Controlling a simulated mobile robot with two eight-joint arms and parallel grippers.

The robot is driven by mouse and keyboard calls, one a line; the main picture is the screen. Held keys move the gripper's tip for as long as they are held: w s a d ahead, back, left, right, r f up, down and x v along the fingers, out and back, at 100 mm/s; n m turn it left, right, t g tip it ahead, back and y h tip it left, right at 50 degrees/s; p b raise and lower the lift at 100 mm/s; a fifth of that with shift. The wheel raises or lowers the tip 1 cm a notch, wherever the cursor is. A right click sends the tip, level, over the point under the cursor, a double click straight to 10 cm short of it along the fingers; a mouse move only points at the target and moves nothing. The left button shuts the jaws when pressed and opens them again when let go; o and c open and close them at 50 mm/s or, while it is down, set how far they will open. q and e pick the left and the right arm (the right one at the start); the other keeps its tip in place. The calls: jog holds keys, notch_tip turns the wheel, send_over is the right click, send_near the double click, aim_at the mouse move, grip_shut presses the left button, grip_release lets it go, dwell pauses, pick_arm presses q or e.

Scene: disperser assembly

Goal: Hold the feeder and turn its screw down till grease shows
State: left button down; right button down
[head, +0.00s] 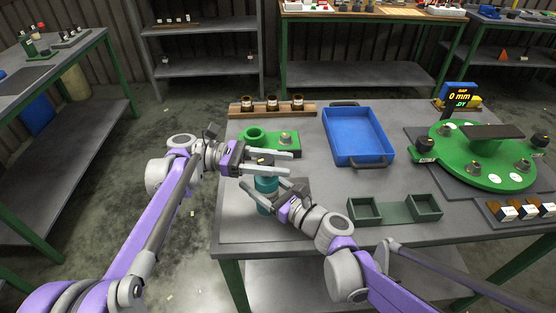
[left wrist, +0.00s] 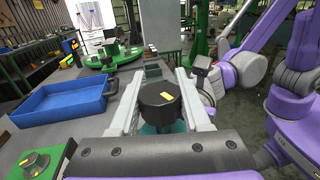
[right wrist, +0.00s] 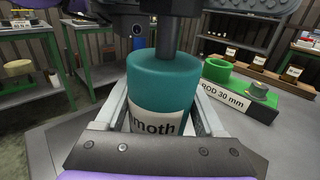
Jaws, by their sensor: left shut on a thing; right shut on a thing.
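The feeder (head: 265,185) is a teal cylinder standing upright near the table's left front part. In the right wrist view, its teal body (right wrist: 162,75) carries a white label ending in "moth". My right gripper (head: 262,184) is shut around this body. The feeder's screw has a dark shaft (right wrist: 164,38) rising from the top and a black knob (left wrist: 160,100) with a yellow mark. My left gripper (head: 293,162) is shut on the knob from above the body. The knob is mostly hidden in the head view. I see no grease; the feeder's underside is hidden.
A green block (head: 267,138) marked "ROD 30 mm" lies just behind the grippers. A wooden rack (head: 247,108) with several brown jars stands behind it. A blue tray (head: 356,137), dark green bins (head: 395,210) and a green round fixture (head: 470,158) lie to the right.

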pick_arm(q)
jog(key=shift+s+m+g+y, duration=0.25)
jog(key=shift+m+g+y, duration=0.25)
jog(key=shift+m+g, duration=0.85)
jog(key=shift+a+g, duration=0.1)
jog(key=shift+g, duration=0.35)
jog(key=shift+c, duration=1.8)
grip_release()
notch_tip(320, 180, up, 10)
